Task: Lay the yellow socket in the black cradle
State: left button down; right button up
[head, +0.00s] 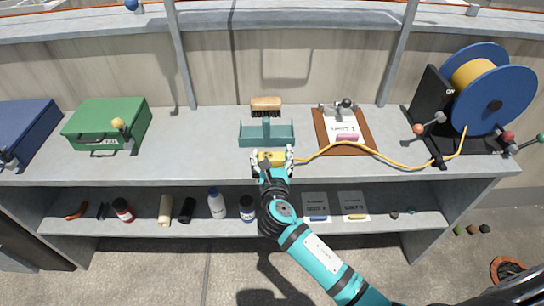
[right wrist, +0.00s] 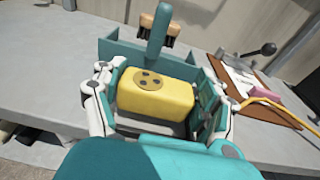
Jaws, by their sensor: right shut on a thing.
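The yellow socket (head: 272,158) is a block with a round, holed face, which shows in the right wrist view (right wrist: 155,95). My right gripper (head: 273,162) is shut on it, with a finger on either side, at the front edge of the bench top in front of a teal holder (head: 283,140). In the right wrist view the gripper (right wrist: 157,108) hides the socket's lower sides. A yellow cord (head: 385,157) runs from the socket to the blue reel (head: 512,92). I cannot pick out the black cradle with certainty. My left gripper is not in view.
A wooden brush (head: 266,104) is at the teal holder's back. A brown clipboard (head: 365,138) lies right under the cord. A green case (head: 105,118) and a blue case (head: 28,125) stand left.

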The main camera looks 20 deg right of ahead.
jog(key=shift+f, duration=0.6)
jog(key=o, duration=1.3)
jog(key=shift+r, duration=0.1)
jog(key=shift+r, duration=0.4)
jog(key=shift+s+a+r, duration=0.1)
jog(key=shift+s+r, duration=0.05)
jog(key=shift+s, duration=0.15)
jog(key=v, duration=1.1)
jog(key=shift+s, duration=0.2)
